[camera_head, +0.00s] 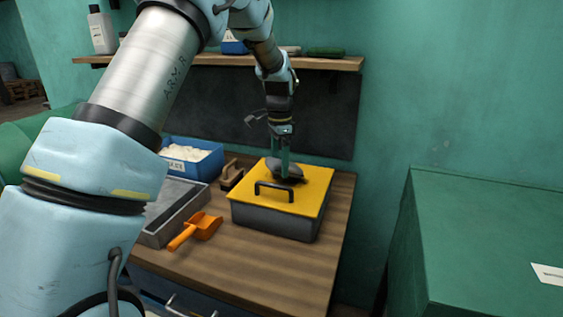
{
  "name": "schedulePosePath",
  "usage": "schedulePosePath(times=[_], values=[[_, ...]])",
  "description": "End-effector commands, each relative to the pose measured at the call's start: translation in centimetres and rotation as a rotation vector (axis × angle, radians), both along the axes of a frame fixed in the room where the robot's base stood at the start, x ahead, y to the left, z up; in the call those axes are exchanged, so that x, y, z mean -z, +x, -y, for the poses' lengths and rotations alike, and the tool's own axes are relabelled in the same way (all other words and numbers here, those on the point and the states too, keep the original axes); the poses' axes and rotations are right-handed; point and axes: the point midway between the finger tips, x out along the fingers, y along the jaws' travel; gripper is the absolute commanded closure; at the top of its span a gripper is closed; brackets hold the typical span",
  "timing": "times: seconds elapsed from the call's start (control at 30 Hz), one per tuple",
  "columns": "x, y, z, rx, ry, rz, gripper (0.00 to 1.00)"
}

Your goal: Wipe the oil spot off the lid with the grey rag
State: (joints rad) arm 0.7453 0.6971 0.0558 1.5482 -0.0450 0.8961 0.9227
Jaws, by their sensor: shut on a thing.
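A dark grey box with a yellow lid (313,190) stands on the wooden worktop. The lid has a black handle (273,189) near its front. The grey rag (288,174) is on the lid behind the handle, bunched up. My gripper (285,168) points down and is shut on the rag, which appears to touch the lid. No oil spot shows; the rag and gripper hide part of the lid.
An orange scoop (197,231), a grey tray (170,222), a wooden-handled brush (232,175) and a blue bin (193,163) stand left of the box. The worktop (262,272) in front is clear. A shelf (330,62) hangs above; a green cabinet (490,230) stands right.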

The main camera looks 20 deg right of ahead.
Motion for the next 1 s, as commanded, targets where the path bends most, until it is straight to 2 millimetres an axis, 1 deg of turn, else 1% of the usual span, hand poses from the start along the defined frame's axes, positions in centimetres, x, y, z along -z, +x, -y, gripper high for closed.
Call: schedulePosePath(times=[0.23,0.43,0.57,0.9,1.0], values=[[-0.1,-1.6,-1.4,0.000,-0.001,-0.001,1.00],[-0.1,-2.2,-2.0,0.000,0.000,-0.001,1.00],[-0.2,-2.0,-2.2,-0.001,0.000,0.000,1.00],[-0.4,-0.3,-4.0,-0.002,0.000,0.000,1.00],[-0.4,-0.1,-4.0,0.000,0.000,0.000,1.00]])
